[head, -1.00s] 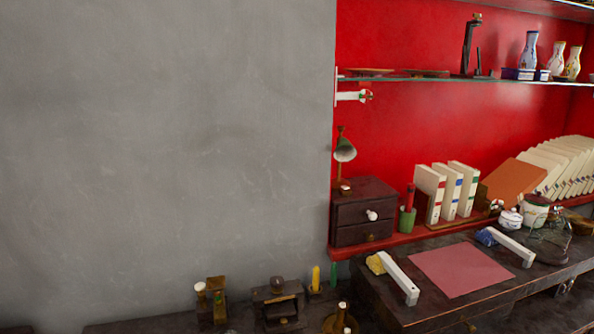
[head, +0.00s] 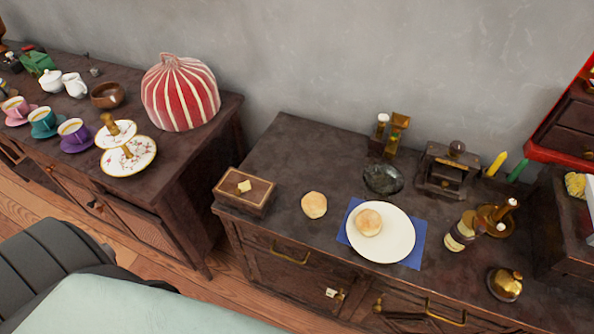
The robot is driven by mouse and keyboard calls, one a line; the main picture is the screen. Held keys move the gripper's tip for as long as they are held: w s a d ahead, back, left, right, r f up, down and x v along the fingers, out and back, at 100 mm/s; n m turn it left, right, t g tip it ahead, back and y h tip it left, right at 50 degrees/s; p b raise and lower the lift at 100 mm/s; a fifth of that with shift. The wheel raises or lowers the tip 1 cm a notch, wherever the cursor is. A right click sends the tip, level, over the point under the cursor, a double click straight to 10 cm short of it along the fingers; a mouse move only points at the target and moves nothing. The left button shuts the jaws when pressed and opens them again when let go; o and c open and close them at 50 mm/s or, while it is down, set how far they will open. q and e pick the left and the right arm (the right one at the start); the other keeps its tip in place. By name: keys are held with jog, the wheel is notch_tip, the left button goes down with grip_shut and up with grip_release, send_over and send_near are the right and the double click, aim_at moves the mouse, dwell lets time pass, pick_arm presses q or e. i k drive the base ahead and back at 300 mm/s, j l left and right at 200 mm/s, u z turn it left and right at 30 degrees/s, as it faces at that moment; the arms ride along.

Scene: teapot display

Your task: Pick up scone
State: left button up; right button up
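Two round, golden scones show in the head view. One scone (head: 314,205) lies directly on the dark cabinet top, left of the plate. The other scone (head: 368,222) sits on a white plate (head: 394,246), toward its upper left. The plate rests on a blue napkin (head: 354,214). Neither of my grippers is in view.
A wooden box (head: 244,191) stands left of the loose scone, with a dark stone-like dish (head: 383,179) behind the plate. A bottle (head: 462,232) and a brass bell-like object (head: 505,284) stand to the right. A striped tea cosy (head: 180,92) and cups occupy the left cabinet.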

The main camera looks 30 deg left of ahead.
aim_at(314, 203)
jog(key=u, duration=0.7)
